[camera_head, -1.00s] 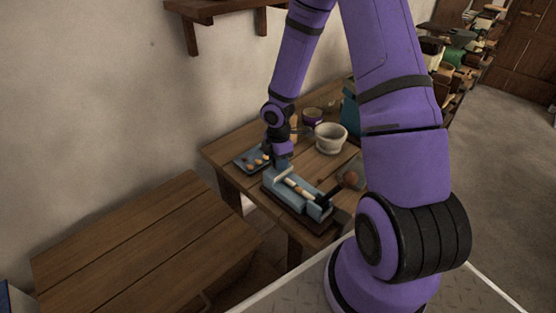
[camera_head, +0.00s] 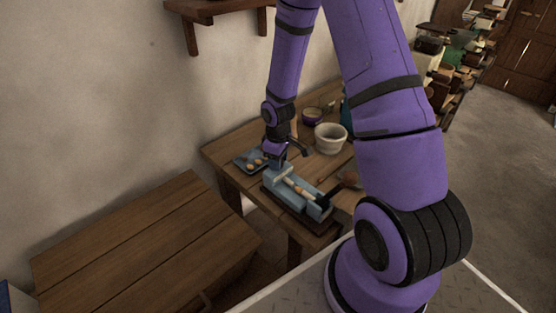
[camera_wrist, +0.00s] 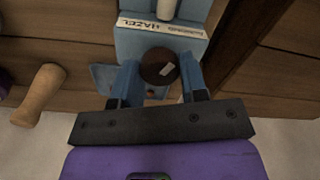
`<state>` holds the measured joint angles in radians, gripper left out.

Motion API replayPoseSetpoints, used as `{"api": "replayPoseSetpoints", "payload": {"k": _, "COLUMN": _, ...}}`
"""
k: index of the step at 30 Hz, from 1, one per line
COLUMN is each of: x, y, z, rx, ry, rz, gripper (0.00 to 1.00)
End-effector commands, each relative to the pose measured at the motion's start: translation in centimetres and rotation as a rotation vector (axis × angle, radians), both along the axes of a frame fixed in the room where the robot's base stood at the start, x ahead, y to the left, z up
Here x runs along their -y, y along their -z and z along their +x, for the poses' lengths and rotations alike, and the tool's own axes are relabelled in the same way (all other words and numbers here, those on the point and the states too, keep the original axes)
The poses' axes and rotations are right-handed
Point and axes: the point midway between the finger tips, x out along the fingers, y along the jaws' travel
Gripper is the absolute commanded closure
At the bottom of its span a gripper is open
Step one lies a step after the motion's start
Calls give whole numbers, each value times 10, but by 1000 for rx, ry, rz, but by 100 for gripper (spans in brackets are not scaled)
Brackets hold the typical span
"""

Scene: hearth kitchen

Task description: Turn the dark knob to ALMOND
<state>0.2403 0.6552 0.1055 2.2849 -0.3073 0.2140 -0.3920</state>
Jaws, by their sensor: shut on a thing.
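The dark knob (camera_wrist: 152,60) is a round brown disc with a pale mark, in the middle of the wrist view. It is on the blue device (camera_wrist: 160,45), which stands on the wooden table (camera_head: 240,150). A white label strip (camera_wrist: 162,27) beside the knob appears upside down; HAZEL reads on its left part, and the word on its right is too small to read. My gripper (camera_wrist: 158,70) is shut on the knob, with one blue finger on each side. In the head view my gripper (camera_head: 278,163) is at the device's far left end and hides the knob.
A blue tray with round orange-brown pieces (camera_head: 243,163) lies left of the device. A lower wooden table (camera_head: 140,240) is at front left.

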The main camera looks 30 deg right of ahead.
Motion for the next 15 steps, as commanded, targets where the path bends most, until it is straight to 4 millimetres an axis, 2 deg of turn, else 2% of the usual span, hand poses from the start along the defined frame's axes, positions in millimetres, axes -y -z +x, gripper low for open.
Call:
{"api": "replayPoseSetpoints", "payload": {"k": 6, "x": 0, "y": -1, "z": 1, "rx": 2, "ry": 168, "rz": 0, "gripper": 84}}
{"api": "replayPoseSetpoints", "payload": {"k": 15, "x": 0, "y": -1, "z": 1, "rx": 2, "ry": 312, "rz": 0, "gripper": 84}}
